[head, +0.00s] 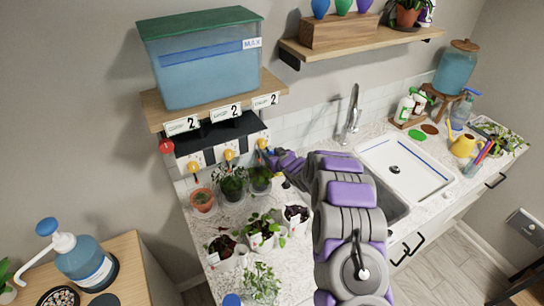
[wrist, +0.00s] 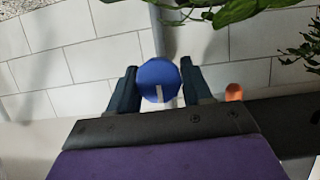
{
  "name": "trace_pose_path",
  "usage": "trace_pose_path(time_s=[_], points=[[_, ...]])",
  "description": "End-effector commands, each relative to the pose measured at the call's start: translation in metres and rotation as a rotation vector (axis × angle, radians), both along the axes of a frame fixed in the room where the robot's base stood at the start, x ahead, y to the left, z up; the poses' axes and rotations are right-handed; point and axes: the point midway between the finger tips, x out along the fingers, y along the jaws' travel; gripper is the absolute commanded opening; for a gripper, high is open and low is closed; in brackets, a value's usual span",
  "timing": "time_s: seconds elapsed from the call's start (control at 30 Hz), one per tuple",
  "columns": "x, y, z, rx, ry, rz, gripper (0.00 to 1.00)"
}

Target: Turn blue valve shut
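The blue valve (head: 262,143) is a small round knob at the right end of the dispenser's front, under the shelf with the water tank. In the wrist view the blue valve (wrist: 155,76) is a round disc with a white mark pointing toward the bottom of the picture. My gripper (head: 273,156) is right at the valve. In the wrist view my gripper (wrist: 158,82) has its two dark fingers apart, one on each side of the disc. I cannot tell whether the fingers touch it.
Potted plants (head: 231,183) stand on the counter below, close to my gripper. A tank (head: 208,66) rests on the shelf above. The sink (head: 403,168) is at the right.

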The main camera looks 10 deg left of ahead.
Motion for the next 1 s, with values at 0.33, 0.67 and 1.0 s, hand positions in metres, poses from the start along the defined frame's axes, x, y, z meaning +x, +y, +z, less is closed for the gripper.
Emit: trace_pose_path(time_s=[0.33,0.67,1.0], points=[[0.0,0.0,-0.003,-0.001,0.005,-0.001,0.69],[-0.01,-0.008,0.003,0.0,0.006,-0.001,0.69],[-0.049,-0.035,0.023,-0.001,0.007,-0.003,0.69]])
